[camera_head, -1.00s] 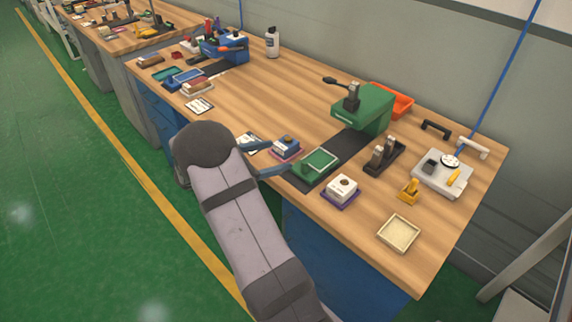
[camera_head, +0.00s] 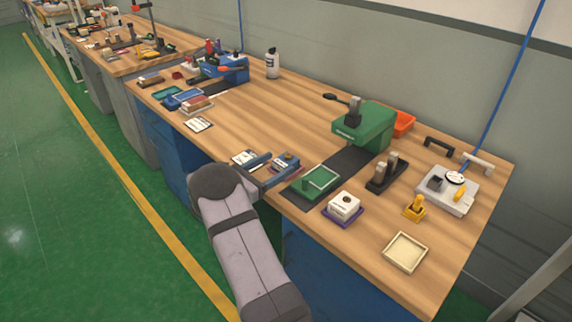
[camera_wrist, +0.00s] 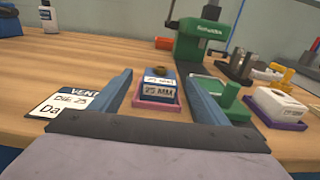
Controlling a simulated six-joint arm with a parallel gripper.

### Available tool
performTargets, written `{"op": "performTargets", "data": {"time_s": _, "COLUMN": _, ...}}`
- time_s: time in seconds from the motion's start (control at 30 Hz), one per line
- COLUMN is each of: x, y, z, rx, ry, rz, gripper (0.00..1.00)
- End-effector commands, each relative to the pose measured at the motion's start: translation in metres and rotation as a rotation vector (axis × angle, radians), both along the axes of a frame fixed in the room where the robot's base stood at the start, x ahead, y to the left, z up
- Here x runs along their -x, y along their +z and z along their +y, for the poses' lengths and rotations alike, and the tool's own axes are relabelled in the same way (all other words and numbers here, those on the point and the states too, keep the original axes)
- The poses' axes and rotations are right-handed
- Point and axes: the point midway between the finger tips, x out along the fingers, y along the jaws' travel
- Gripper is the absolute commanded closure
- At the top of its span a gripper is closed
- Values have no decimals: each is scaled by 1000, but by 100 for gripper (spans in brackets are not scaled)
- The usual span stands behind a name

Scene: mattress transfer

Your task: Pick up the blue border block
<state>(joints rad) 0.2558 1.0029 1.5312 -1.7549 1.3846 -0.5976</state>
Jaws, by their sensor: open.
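The blue border block (camera_head: 286,161) sits on a small pink-purple tray near the front edge of the workbench. In the wrist view the block (camera_wrist: 158,88) has a white label reading "25 MM" and a brown round spot on top. It stands upright between the fingers, farther out than their tips. My gripper (camera_head: 268,170) is open and empty, low over the bench's front edge. In the wrist view its two blue-grey fingers (camera_wrist: 160,84) spread to either side of the block, and I see no contact.
A green tray (camera_head: 322,178) lies close to the right of the block. A white block (camera_head: 344,206) stands on a purple tray beyond it. A printed card (camera_wrist: 62,103) lies to the left. A green press (camera_head: 364,127) stands behind.

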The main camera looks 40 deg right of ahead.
Motion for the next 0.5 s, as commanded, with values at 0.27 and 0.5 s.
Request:
{"op": "performTargets", "data": {"time_s": 0.27, "x": 2, "y": -3, "z": -30, "rx": -1, "ry": -4, "rz": -1, "gripper": 31}}
{"op": "performTargets", "data": {"time_s": 0.5, "x": 1, "y": -5, "z": -50, "rx": 0, "ry": -2, "rz": 0, "gripper": 31}}
